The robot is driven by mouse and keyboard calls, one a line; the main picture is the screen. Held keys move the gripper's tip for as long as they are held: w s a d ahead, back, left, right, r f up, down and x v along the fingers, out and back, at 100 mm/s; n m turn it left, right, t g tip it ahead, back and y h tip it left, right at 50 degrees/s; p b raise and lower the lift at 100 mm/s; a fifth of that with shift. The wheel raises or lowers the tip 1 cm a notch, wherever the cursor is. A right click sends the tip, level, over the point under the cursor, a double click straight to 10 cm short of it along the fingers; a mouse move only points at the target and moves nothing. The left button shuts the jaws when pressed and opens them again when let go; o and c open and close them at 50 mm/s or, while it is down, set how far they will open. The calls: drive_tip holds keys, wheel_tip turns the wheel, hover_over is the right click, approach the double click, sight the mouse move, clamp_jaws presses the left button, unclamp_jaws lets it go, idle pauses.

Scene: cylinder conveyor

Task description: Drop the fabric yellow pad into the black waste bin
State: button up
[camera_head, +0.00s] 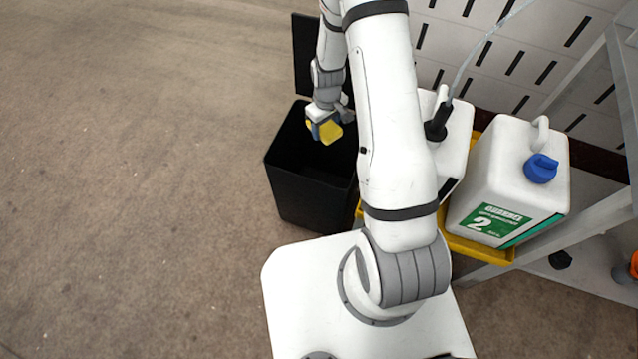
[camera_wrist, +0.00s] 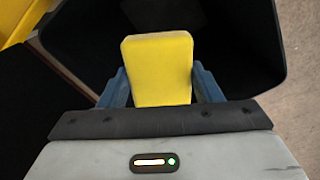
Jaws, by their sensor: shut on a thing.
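The yellow pad (camera_head: 329,131) is held by my gripper (camera_head: 325,122) over the open mouth of the black waste bin (camera_head: 308,195). In the wrist view the yellow pad (camera_wrist: 159,68) stands out between the two blue fingers of my gripper (camera_wrist: 160,88), which are shut on its sides. The dark inside of the black bin (camera_wrist: 262,40) lies beyond the pad. The bin's lid (camera_head: 304,55) stands raised at the back. My arm covers the right part of the bin in the head view.
Right of the bin, white jugs, one with a blue cap (camera_head: 541,168) and a green label, stand in a yellow tray (camera_head: 480,248). A slotted white panel (camera_head: 500,60) rises behind, and a metal frame (camera_head: 585,225) stands at the right. The floor at left is clear.

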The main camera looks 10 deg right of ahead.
drive_tip(key=shift+f+b, duration=0.9)
drive_tip(key=shift+f, duration=0.95)
drive_tip(key=o, duration=1.1)
drive_tip(key=shift+r, duration=0.15)
wheel_tip(320, 180, up, 8)
drive_tip(key=shift+f+p, duration=0.2)
drive_tip(key=shift+p, duration=0.55)
